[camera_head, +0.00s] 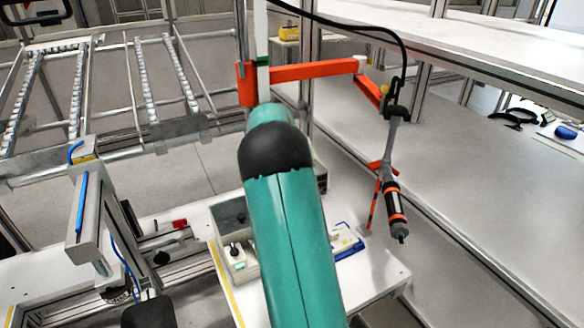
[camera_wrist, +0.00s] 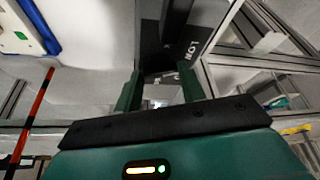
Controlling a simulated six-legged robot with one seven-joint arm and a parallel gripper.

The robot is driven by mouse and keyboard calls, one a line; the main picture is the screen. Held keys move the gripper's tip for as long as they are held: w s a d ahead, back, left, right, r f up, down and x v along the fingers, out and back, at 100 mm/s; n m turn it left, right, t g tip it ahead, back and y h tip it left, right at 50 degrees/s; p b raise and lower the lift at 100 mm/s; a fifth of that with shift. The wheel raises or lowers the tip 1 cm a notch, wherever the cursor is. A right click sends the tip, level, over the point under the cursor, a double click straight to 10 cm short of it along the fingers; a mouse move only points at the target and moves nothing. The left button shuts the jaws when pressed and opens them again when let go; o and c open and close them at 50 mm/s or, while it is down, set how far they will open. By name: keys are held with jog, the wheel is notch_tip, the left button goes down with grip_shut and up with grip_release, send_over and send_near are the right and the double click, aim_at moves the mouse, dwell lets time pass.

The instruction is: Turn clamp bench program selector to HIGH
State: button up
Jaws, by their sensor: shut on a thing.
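The clamp bench selector shows in the wrist view as a dark plate with a white LOW label (camera_wrist: 193,48) and a dark raised knob (camera_wrist: 176,18). The label reads sideways, just right of the knob. My gripper (camera_wrist: 160,88) has its two green fingers on either side of the dark part and is shut on the knob. The fingertips' exact contact is hard to make out in the shadow. No HIGH label is readable, and which way the knob points is unclear. In the head view my arm hides the gripper and the selector.
A grey box (camera_head: 231,214) and a small box with a black knob (camera_head: 238,257) sit on the white bench (camera_head: 375,285). A blue-and-white case (camera_head: 345,240) lies right of my arm. A screwdriver tool (camera_head: 394,212) hangs from an orange arm (camera_head: 310,72). A clamp rig stands left.

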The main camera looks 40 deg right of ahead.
jog(key=o, duration=1)
jog(key=shift+s+d+n+t, duration=0.1)
jog(key=shift+s+n+t, duration=0.1)
jog(key=shift+n, duration=0.35)
jog(key=shift+s+n+t, duration=0.1)
jog(key=shift+n+t, duration=0.1)
jog(key=shift+n, duration=0.35)
jog(key=n, duration=0.2)
jog(key=n+t+y, duration=0.1)
jog(key=n, duration=0.1)
jog(key=shift+s+n+t, duration=0.1)
jog(key=shift+n+t, duration=0.2)
jog(key=shift+n, duration=0.1)
jog(key=shift+r+n, duration=0.3)
jog(key=v, duration=1.4)
jog(key=s+a+r+n, duration=0.1)
jog(key=a, duration=0.5)
jog(key=s+a+r+n+t, duration=0.1)
jog(key=a+r, duration=0.1)
jog(key=a, duration=0.5)
jog(key=s+a+r+n, duration=0.1)
jog(key=a, duration=0.5)
jog(key=shift+s+a+r+n+y, duration=0.15)
jog(key=shift+s+r+n+y, duration=0.15)
jog(key=shift+s+y, duration=0.1)
